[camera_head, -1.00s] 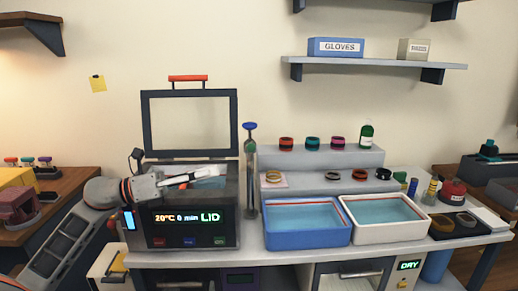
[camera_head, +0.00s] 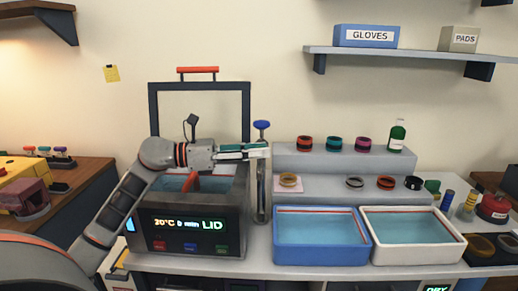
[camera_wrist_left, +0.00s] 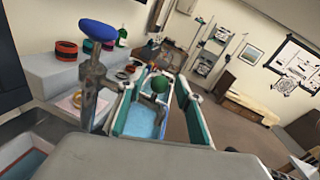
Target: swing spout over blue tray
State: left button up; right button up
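The tap is a thin grey post with a blue knob (camera_head: 261,125), standing between the lidded machine and the blue tray (camera_head: 322,262). The spout is largely hidden by the fingers in the head view. My right gripper is not in view.
The machine (camera_head: 190,250) has its lid frame (camera_head: 153,115) raised behind my arm. A white tray (camera_head: 415,255) stands right of the blue one. Stepped shelves (camera_head: 335,160) with several coloured rings and a green bottle (camera_head: 397,136) rise behind the trays.

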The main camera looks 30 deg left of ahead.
pick_arm(q)
jog(key=shift+w+d, duration=0.3)
grip_shut()
